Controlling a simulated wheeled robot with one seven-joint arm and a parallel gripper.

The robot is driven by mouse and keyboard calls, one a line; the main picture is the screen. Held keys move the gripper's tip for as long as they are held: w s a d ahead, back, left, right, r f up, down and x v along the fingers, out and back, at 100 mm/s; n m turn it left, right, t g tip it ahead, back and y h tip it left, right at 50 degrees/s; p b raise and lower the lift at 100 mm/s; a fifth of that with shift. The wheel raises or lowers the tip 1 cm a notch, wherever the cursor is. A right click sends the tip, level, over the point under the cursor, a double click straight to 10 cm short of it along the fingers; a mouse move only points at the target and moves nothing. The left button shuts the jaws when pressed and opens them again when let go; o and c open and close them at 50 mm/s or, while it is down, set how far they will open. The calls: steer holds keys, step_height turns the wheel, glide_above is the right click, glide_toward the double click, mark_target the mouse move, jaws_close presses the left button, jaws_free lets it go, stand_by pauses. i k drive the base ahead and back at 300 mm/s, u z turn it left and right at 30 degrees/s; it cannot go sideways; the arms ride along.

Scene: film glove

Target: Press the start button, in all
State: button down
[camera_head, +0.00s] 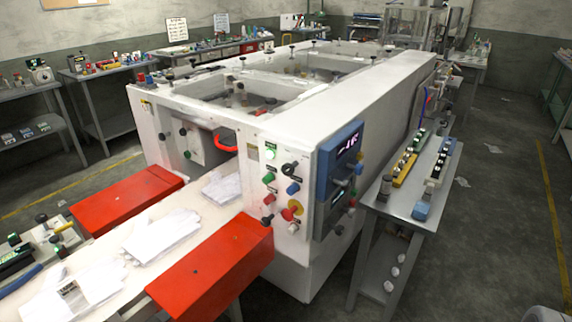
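A large white machine (295,125) stands in the middle of the camera_head view. Its front control panel (284,170) carries several coloured buttons and knobs. A bright green, lit-looking button (270,154) is near the top left of the panel. A darker green button (268,178) is below it. Blue, red and black controls sit around them, with a red knob on a yellow base (291,210) at the lower right. The labels are too small to read, so I cannot tell which button is marked start. My gripper is not in view.
Red covers (220,262) flank the belt, where white gloves (160,232) lie. A blue-framed display (340,158) is on the machine's corner. A grey side table (408,200) with coloured strips stands right of it. Open floor (490,230) lies farther right.

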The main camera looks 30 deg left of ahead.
mark_target(267, 180)
steer(key=i, duration=0.15)
steer(key=u, duration=2.8)
steer(key=i, duration=1.75)
steer(key=u, duration=0.25)
